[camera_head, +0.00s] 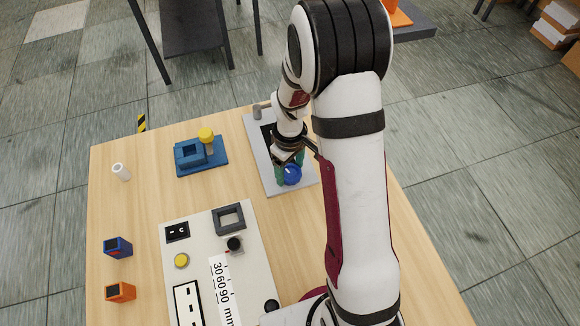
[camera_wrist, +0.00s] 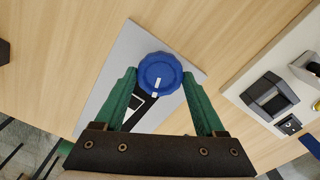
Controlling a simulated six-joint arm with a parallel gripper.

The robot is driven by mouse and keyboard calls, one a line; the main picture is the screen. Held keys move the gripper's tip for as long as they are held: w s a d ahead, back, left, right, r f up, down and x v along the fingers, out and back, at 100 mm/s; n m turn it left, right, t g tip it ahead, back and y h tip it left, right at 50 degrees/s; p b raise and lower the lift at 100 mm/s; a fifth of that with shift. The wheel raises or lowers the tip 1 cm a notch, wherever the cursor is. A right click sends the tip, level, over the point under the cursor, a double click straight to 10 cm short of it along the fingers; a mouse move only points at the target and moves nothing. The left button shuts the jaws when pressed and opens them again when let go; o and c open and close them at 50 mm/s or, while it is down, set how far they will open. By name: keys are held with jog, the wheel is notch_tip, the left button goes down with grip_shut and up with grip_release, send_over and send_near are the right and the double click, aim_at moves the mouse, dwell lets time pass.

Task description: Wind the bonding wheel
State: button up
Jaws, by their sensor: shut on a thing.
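The bonding wheel is a blue ribbed knob (camera_head: 292,175) with a white mark, on a light grey plate (camera_head: 257,150) at the back right of the table. It also shows in the wrist view (camera_wrist: 160,74), where its white mark points toward the gripper's base. My gripper (camera_head: 290,170) is over the plate, with its green fingers (camera_wrist: 160,82) on either side of the wheel. The fingers are shut on the wheel. A black strip with a white-edged patch shows on the plate below the wheel. My arm hides part of the plate in the head view.
A blue fixture (camera_head: 215,165) with a yellow knob stands left of the plate. A white panel (camera_head: 200,225) with a grey square frame and buttons lies nearer. A white cylinder (camera_head: 121,171), a blue block (camera_head: 118,247) and an orange block (camera_head: 120,291) stand at left. Bare wood lies between them.

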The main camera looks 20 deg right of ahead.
jog(key=n, duration=1.2)
jog(key=shift+n, duration=0.4)
jog(key=n, duration=1.2)
jog(key=shift+n, duration=0.4)
jog(key=o, duration=1.3)
jog(key=shift+o, duration=0.2)
